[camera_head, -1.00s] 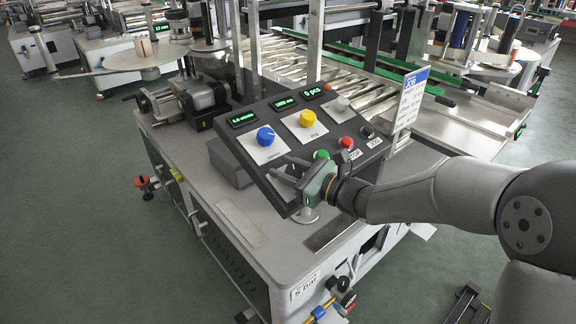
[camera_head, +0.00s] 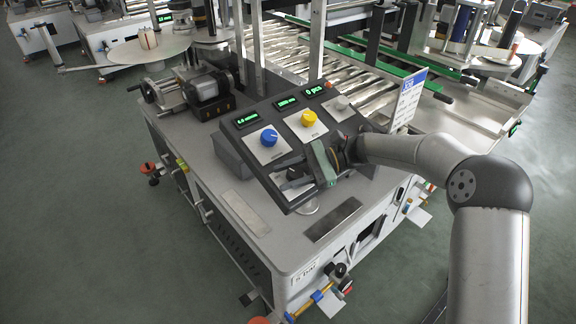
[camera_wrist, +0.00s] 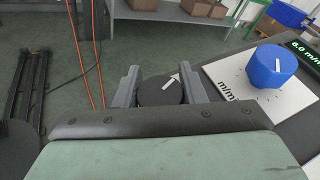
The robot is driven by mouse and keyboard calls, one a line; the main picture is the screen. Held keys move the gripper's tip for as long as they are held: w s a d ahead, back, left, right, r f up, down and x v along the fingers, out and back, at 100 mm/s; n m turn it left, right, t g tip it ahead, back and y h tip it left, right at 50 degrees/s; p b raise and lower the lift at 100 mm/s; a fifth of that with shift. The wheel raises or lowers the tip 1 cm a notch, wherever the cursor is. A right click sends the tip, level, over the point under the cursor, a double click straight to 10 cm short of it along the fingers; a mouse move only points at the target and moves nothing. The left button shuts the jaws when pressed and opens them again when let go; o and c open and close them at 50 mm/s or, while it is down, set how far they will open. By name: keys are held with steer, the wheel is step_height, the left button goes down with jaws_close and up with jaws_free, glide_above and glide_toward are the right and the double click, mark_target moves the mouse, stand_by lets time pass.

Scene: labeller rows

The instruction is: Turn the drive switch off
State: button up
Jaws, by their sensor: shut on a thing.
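The drive switch appears to be the round black knob (camera_wrist: 160,92) with a white pointer line, seen in the wrist view. Its line slants up and to the right. My gripper (camera_wrist: 159,78) has one finger on each side of the knob and is shut on it. In the head view, my gripper (camera_head: 280,175) is at the lower left part of the sloped control panel (camera_head: 243,139). The knob is hidden there behind the fingers, and its label cannot be read.
A blue knob (camera_head: 268,138) on a white plate is close beside the fingers. A yellow knob (camera_head: 308,118) and a grey-white button (camera_head: 342,102) lie farther along. Green displays (camera_head: 286,103) line the panel's top. A white sign (camera_head: 408,100) stands at the right.

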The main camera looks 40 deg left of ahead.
steer(key=shift+s+d+n+g+h+p, duration=0.15)
steer(key=shift+n+g+h+p, duration=0.3)
steer(key=shift+n+h, duration=0.65)
steer(key=shift+w+d+n+g+h+p, duration=0.1)
steer(key=shift+n+g+h+p, duration=0.15)
steer(key=shift+n+h+p, duration=0.6)
steer(key=shift+s+h, duration=0.1)
steer(key=shift+h, duration=0.45)
steer(key=o, duration=1)
